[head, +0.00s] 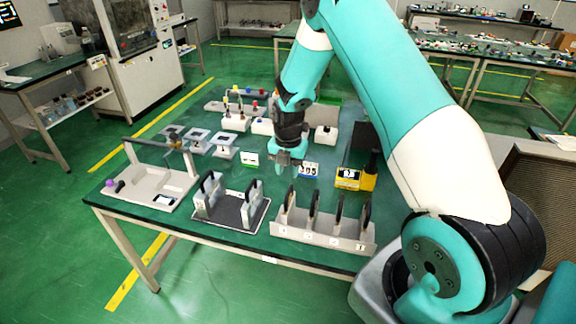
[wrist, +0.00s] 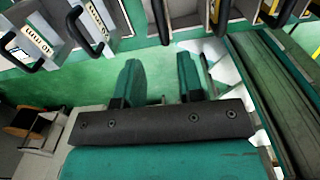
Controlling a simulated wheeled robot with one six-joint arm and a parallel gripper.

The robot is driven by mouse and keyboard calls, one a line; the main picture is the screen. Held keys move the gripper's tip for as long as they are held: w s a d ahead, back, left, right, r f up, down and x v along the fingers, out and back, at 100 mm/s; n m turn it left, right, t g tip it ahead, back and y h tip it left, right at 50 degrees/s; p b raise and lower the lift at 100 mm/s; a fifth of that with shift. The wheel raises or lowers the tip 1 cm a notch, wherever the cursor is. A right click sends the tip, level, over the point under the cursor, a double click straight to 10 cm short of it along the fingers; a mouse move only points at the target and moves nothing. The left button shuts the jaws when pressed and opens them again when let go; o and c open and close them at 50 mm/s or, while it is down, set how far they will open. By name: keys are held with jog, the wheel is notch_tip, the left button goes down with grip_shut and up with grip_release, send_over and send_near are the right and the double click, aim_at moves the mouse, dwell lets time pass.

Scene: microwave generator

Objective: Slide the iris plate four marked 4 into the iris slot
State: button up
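A light grey rack (head: 322,232) at the table's front edge holds several upright plates with dark handles (head: 314,208). Its small front labels are too small to read surely, so I cannot tell which plate is iris plate four. Left of it, a dark-based fixture (head: 230,208) carries two upright grey plates with black handles; I cannot tell whether the iris slot is there. My gripper (head: 287,168) hangs above the table behind the rack. In the wrist view my gripper (wrist: 158,65) is open, with nothing between its green fingers. Dark handles lie beyond the fingertips.
A grey tray with a raised bar (head: 150,185) stands at the left. Blocks with square tops (head: 197,136) stand behind it. A display reading 305 (head: 308,169) and a yellow meter (head: 349,177) stand right of my gripper. White boxes (head: 236,118) line the back.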

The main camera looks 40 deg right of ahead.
aim_at(289, 190)
jog(key=shift+d+f, duration=0.25)
jog(key=shift+f, duration=0.25)
jog(key=shift+f+b, duration=3.4)
jog(key=shift+f, duration=1.2)
grip_shut()
jog(key=shift+r, duration=0.15)
notch_tip(289, 190, up, 11)
jog(key=p, duration=0.8)
jog(key=shift+r, duration=0.2)
jog(key=shift+a, duration=0.1)
